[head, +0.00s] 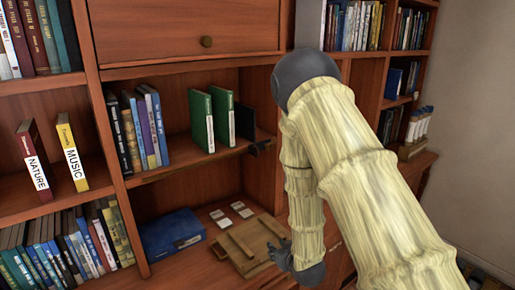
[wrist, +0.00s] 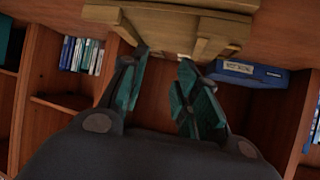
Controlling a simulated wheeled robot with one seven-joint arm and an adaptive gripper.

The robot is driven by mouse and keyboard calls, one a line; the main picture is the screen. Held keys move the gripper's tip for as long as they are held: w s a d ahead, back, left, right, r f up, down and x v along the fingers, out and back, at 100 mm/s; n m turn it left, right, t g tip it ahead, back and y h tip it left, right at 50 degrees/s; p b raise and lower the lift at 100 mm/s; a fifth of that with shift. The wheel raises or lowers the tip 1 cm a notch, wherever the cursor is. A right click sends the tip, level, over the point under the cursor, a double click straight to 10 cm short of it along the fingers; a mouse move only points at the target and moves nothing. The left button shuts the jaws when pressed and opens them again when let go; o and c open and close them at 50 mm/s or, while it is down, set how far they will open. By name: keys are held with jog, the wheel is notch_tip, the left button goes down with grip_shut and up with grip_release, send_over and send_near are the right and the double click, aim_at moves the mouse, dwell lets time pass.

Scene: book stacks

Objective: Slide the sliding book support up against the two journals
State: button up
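Two green journals (head: 213,117) stand upright on the middle shelf, with a gap between them. The sliding book support looks like the dark plate (head: 244,122) to their right, with a dark piece (head: 262,146) at the shelf's front edge. The support appears a little apart from the right journal; the exact gap is hard to tell. My gripper (head: 277,252) is low, below that shelf and beside a wooden stand. In the wrist view my gripper (wrist: 164,58) has its teal-padded fingers apart with nothing between them. The journals and support are not recognisable in the wrist view.
The wooden stand (head: 246,246), white cards (head: 231,214) and a lying blue book (head: 172,234) are on the lower surface. Several books (head: 142,130) stand left of the journals. A drawer (head: 185,30) is above. My arm covers the shelf unit's right part.

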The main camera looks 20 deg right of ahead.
jog(key=w+r+t, duration=0.2)
jog(key=w+r, duration=0.2)
jog(key=r, duration=0.3)
jog(key=w+r+t, duration=0.1)
jog(key=w+r, duration=0.3)
jog(key=r, duration=0.3)
jog(key=n+t+y+p, duration=0.2)
jog(key=t, duration=0.1)
send_near(257, 150)
jog(key=shift+w+a+f+p, duration=0.15)
jog(key=shift+w+p, duration=0.6)
jog(key=shift+w, duration=1)
jog(key=shift+w+a+f+p, duration=0.1)
jog(key=shift+w+a+p, duration=0.15)
jog(key=shift+w+p, duration=1.05)
jog(key=shift+w+a+f+p, duration=0.15)
jog(key=shift+w+p, duration=0.1)
jog(key=shift+w, duration=1.95)
jog(key=shift+r, duration=0.1)
grip_shut()
